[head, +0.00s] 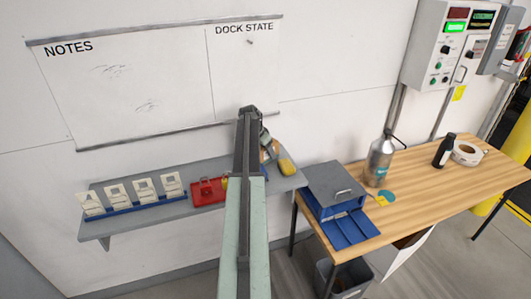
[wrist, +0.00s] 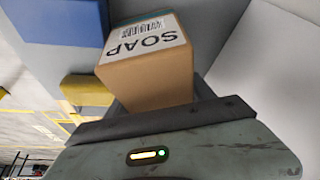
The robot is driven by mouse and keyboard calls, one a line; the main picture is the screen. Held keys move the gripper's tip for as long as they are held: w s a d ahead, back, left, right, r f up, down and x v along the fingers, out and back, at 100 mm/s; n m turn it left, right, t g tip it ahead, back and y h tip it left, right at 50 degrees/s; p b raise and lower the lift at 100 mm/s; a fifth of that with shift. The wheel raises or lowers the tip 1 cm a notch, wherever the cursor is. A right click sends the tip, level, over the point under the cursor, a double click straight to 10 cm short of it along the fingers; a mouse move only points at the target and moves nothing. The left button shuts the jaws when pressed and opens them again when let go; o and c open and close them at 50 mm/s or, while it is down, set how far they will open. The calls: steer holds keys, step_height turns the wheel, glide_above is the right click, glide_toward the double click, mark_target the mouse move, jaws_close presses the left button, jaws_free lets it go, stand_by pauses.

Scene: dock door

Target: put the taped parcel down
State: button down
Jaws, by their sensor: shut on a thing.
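A brown cardboard parcel (wrist: 150,80) with a white top label reading SOAP and a barcode fills the middle of the wrist view. My gripper (wrist: 160,108) is shut on it; its dark jaw parts show below and to the right of the parcel. In the head view my gripper (head: 263,135) is at the far end of my raised arm, in front of the wall and over the right part of the grey shelf (head: 120,222). My arm hides most of the parcel there.
The shelf holds a blue rack of cards (head: 135,205), a red tray (head: 208,191) and a yellow item (head: 286,166) at its right end. The wooden bench (head: 430,190) holds a blue drawer box (head: 335,190), a metal bottle (head: 380,162), a dark bottle and a tape roll.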

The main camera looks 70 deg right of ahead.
step_height(320, 180, up, 10)
steer(key=p, duration=0.9)
steer(key=shift+r, duration=0.1)
